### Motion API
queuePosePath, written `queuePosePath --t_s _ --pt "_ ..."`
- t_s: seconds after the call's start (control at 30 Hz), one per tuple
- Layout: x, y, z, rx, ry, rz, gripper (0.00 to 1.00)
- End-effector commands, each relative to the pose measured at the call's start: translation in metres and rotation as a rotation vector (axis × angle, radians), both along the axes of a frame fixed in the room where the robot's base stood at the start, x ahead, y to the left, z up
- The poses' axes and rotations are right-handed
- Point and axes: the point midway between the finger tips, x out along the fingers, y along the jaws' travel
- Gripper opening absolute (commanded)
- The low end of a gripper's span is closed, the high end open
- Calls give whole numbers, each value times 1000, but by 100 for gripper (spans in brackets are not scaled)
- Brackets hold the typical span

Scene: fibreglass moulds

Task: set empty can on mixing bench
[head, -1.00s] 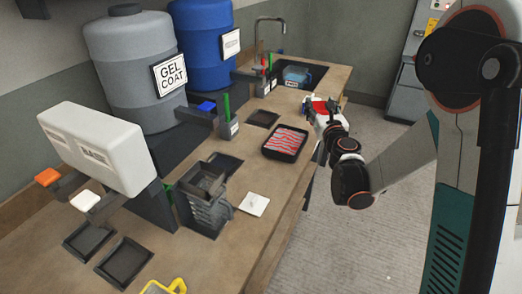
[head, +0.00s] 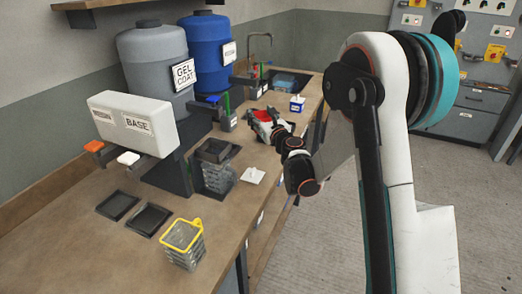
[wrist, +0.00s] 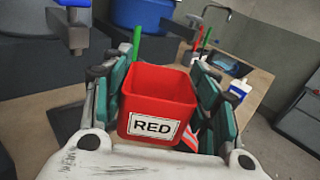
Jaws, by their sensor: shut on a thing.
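A red square can with a white label reading RED (wrist: 157,100) sits between the green-sided fingers of my gripper (wrist: 165,95) in the wrist view. The can is open at the top and its visible inside looks empty. In the head view, my gripper (head: 268,124) is over the wooden bench (head: 228,232), shut on the can, of which only a little red (head: 262,115) shows. Whether the can's base touches the bench is hidden.
A small blue-and-white container (head: 297,103) stands beyond my gripper. Grey and blue drums (head: 212,55) line the back.

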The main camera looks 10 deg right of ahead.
Motion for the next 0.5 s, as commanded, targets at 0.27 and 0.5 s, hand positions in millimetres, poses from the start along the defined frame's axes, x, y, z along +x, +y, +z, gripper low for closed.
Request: queuePosePath --t_s 0.27,0.5 --pt "0 0 -69 0 0 0 25" --pt "0 0 -91 0 0 0 25"
